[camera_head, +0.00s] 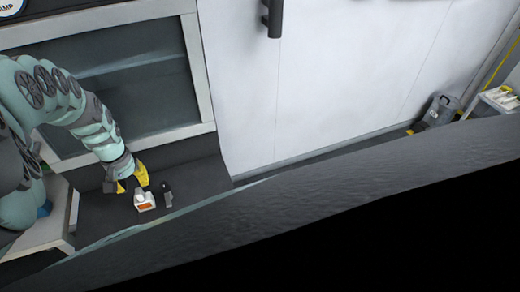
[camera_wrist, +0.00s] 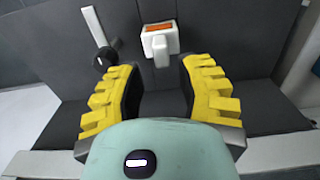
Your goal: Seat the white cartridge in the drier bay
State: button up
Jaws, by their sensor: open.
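The white cartridge (camera_head: 145,204), a small white block with an orange panel and a narrower white tab, is on a dark grey surface. It also shows in the wrist view (camera_wrist: 153,46), at top centre, its tab pointing toward my gripper. My gripper (camera_head: 130,184) has yellow ridged fingers. In the wrist view my gripper (camera_wrist: 158,67) is open and empty, its fingers spread left and right. The cartridge is centred just beyond the fingertips, with no clear contact. I cannot pick out the drier bay for certain in either view.
A small dark item (camera_head: 167,194) is right of the cartridge; the wrist view shows a pale bar with a black round end (camera_wrist: 103,52) left of it. A framed dark glass panel (camera_head: 130,85) stands behind my arm. A pale stand (camera_head: 40,222) is at left.

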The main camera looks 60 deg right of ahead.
notch_tip(320, 180, up, 9)
jog(key=p, duration=0.1)
jog(key=shift+r+p, duration=0.2)
jog(key=shift+p, duration=0.15)
jog(key=shift+a, duration=0.1)
dwell(0.5)
